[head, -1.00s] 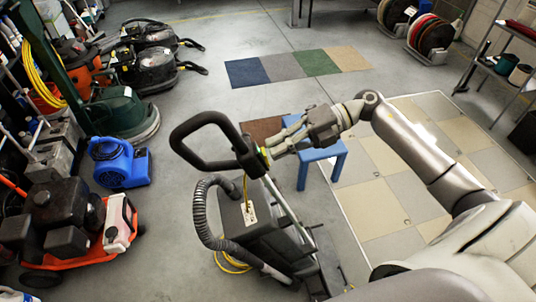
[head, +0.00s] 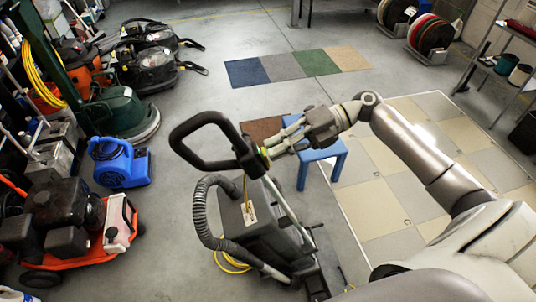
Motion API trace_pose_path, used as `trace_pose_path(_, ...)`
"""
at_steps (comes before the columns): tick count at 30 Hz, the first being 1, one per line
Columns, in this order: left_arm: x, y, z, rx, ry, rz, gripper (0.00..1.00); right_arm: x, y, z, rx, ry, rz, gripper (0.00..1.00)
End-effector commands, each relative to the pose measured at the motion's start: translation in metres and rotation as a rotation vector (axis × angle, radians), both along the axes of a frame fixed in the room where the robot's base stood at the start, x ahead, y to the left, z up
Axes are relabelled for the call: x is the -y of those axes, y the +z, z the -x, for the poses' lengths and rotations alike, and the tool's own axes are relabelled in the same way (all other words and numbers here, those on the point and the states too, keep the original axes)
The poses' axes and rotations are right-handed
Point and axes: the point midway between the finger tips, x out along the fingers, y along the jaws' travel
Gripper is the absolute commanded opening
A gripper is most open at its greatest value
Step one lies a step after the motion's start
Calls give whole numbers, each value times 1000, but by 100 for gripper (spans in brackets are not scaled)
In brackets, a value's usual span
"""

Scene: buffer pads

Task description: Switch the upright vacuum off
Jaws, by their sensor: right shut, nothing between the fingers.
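The upright vacuum (head: 243,221) stands in the middle foreground, with a dark body, a ribbed grey hose on its left and a black loop handle (head: 190,160) on top. A small yellow-green part (head: 263,153) shows on the right side of the handle's base. My right gripper (head: 268,153) comes from the right, its fingers closed with nothing between them, and its tips are at or very near that part. I cannot tell whether they touch it. My left gripper is not in view.
A blue stool (head: 322,157) stands just behind and right of the vacuum, under my right gripper. A blue blower (head: 120,163) and an orange-framed machine (head: 75,225) stand at left. Carpet samples (head: 298,66) lie on the floor behind. Tiled flooring (head: 400,205) is at right.

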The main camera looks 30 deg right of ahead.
Motion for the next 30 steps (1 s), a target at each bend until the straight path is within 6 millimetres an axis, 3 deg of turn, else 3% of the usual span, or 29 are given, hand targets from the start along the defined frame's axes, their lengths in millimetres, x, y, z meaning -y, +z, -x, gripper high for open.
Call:
trace_pose_path(14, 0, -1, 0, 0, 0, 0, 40, -5, -2, -2, 1, -2, 0, 0)
trace_pose_path(30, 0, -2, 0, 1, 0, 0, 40, 33, 11, 7, 0, -2, 2, 0)
